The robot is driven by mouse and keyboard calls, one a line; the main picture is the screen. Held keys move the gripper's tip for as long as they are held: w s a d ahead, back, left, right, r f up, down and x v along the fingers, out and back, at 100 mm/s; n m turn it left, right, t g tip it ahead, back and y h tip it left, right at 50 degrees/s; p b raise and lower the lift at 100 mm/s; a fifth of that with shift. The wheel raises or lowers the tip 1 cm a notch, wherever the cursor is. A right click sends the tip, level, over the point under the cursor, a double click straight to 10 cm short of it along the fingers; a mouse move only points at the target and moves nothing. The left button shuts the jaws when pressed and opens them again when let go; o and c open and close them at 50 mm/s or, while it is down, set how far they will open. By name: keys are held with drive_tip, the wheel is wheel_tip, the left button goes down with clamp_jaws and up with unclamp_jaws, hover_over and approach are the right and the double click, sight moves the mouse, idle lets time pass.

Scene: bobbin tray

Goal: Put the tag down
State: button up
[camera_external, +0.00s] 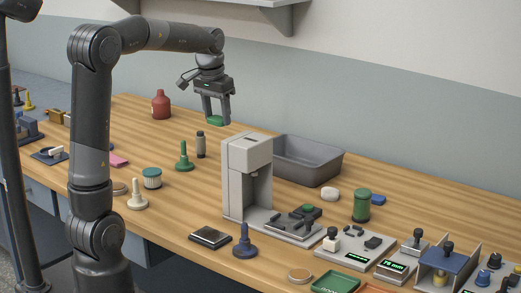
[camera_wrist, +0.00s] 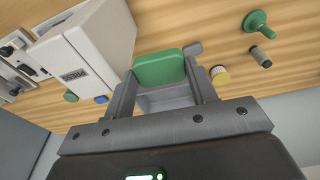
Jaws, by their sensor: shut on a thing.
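The green tag (camera_external: 216,120) is held between the fingertips of my gripper (camera_external: 215,114), which points down above the workbench, to the left of the grey-white machine. There is a clear gap between the tag and the bench. In the wrist view the tag (camera_wrist: 160,68) shows as a flat green piece with rounded corners, gripped at its two sides by the fingers. Its underside and what lies directly beneath it are hidden.
The tall machine (camera_external: 235,180) and the grey bin (camera_external: 315,165) stand close by on the right. A dark cylinder (camera_external: 200,146) and a green spindle (camera_external: 184,158) stand in front. A red bottle (camera_external: 161,104) is farther left. Bare bench (camera_external: 135,125) lies around it.

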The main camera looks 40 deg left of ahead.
drive_tip(key=w+d, duration=0.8)
drive_tip(key=w, duration=0.3)
drive_tip(key=w+d, duration=0.7)
drive_tip(key=w, duration=0.4)
wheel_tip(320, 180, down, 12)
drive_tip(key=shift+n, duration=0.3)
drive_tip(key=w+a+f, duration=0.2)
drive_tip(key=a, duration=0.1)
drive_tip(key=w+a+f, duration=0.2)
drive_tip(key=a, duration=0.1)
drive_tip(key=w+a+f, duration=0.2)
drive_tip(key=a, duration=0.1)
drive_tip(key=shift+a+f, duration=0.2)
drive_tip(key=shift+w+a+f, duration=0.1)
drive_tip(key=shift+a+f, duration=0.15)
drive_tip(key=shift+f, duration=1.9)
drive_tip(key=o, duration=0.9)
drive_tip(key=shift+f, duration=0.15)
drive_tip(key=shift+o, duration=0.2)
